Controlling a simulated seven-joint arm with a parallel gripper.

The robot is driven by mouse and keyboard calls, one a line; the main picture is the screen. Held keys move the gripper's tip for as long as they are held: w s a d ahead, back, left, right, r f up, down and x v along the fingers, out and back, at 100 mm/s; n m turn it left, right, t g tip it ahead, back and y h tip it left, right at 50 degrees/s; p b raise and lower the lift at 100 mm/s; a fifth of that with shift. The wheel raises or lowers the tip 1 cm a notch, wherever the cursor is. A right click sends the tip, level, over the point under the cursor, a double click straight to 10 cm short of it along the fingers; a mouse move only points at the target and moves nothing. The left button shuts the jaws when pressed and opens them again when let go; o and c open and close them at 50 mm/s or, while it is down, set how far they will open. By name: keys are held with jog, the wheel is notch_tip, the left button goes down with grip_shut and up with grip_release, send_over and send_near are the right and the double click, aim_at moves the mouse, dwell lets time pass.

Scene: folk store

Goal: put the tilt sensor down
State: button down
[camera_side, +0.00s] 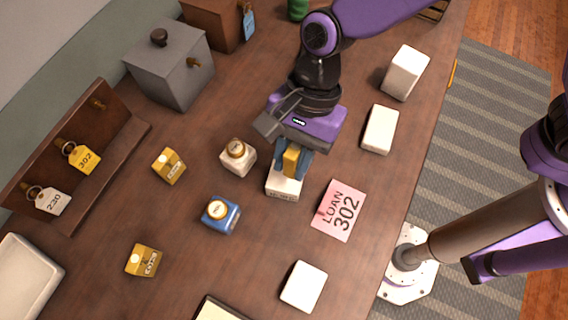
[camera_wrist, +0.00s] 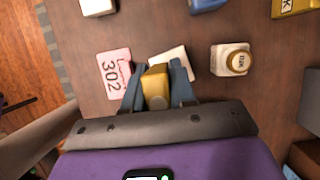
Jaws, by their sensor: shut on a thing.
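My gripper (camera_side: 293,158) is shut on a yellow block-shaped thing (camera_side: 291,161), which I take to be the tilt sensor. In the wrist view the yellow thing (camera_wrist: 155,84) sits between the two blue-grey fingers (camera_wrist: 158,76), with a round spot on its near face. A white block (camera_side: 284,187) with small dark marks on its front edge is right below the fingers; it also shows in the wrist view (camera_wrist: 170,56), partly hidden by them. I cannot tell whether the yellow thing touches it.
A pink LOAN 302 card (camera_side: 338,210) lies right of the white block. A white dial unit (camera_side: 238,157) and a blue one (camera_side: 221,215) stand left. Yellow boxes (camera_side: 169,166) (camera_side: 142,260) are farther left. Other white blocks (camera_side: 380,129) (camera_side: 304,287) stand on the right.

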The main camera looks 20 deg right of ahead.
jog(key=shift+w+a+f, duration=0.3)
jog(key=shift+a+f, duration=0.25)
jog(key=shift+f, duration=0.2)
jog(key=shift+a+f, duration=0.1)
jog(key=shift+f, duration=1.5)
jog(key=shift+f, duration=0.1)
jog(key=c, duration=0.9)
grip_release()
jog(key=v, duration=1.2)
